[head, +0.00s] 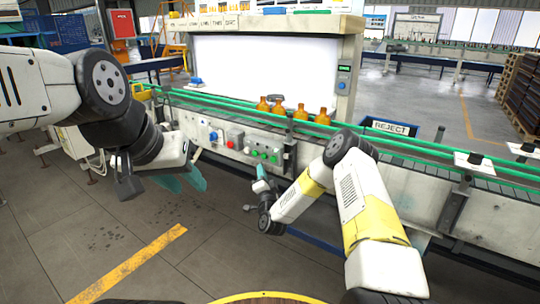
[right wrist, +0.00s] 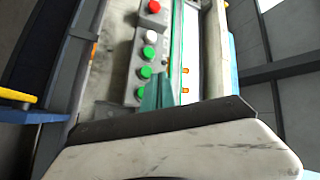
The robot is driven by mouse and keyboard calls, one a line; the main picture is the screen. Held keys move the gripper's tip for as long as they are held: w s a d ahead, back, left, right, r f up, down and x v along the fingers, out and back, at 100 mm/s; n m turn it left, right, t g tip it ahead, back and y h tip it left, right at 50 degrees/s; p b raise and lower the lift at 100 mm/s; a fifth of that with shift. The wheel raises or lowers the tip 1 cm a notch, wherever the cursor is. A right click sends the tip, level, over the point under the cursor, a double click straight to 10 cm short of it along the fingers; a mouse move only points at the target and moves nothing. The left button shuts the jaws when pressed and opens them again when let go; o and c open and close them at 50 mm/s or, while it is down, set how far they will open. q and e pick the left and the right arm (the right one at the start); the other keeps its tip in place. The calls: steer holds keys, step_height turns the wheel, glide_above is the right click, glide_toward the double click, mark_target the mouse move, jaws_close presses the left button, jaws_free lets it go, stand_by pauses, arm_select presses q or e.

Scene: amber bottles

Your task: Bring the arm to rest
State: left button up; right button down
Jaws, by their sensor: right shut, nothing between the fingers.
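My left arm comes in from the left in the head view, and its left gripper (head: 182,181) hangs over the floor in front of the conveyor. Its two teal fingers show apart, with nothing seen between them. My right arm is bent in front of the conveyor on the right. Its right gripper (head: 261,178) points up near the front of the control panel, shut and empty. The teal fingers (right wrist: 158,93) also show together in the right wrist view, with panel buttons behind them.
Several amber bottles (head: 300,113) stand on the conveyor (head: 410,150) before a bright white panel (head: 240,65). A control box (head: 236,138) with coloured buttons is on the conveyor's front. A blue reject bin (head: 390,127) is behind the conveyor at right. The floor (head: 130,225) at front left is clear.

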step_height(320, 180, up, 16)
steer(key=s+n+g+y, duration=0.25)
steer(key=n+g, duration=0.25)
steer(key=n, duration=0.3)
steer(key=s+d+r+n+g+h, duration=0.1)
steer(key=s+d+r+g, duration=0.2)
steer(key=s+d+r, duration=0.25)
steer(key=s+d+r+g, duration=0.1)
steer(key=s+d+g, duration=0.1)
steer(key=s, duration=1)
steer(key=s+d+r+n+g+h, duration=0.1)
steer(key=s+d, duration=0.3)
steer(key=s, duration=0.8)
steer(key=s+d+r+g+h, duration=0.1)
steer(key=s+d+r+g, duration=0.1)
steer(key=s, duration=1.1)
steer(key=shift+d+r+g, duration=0.15)
steer(key=shift+d+g, duration=0.4)
steer(key=shift+g, duration=0.05)
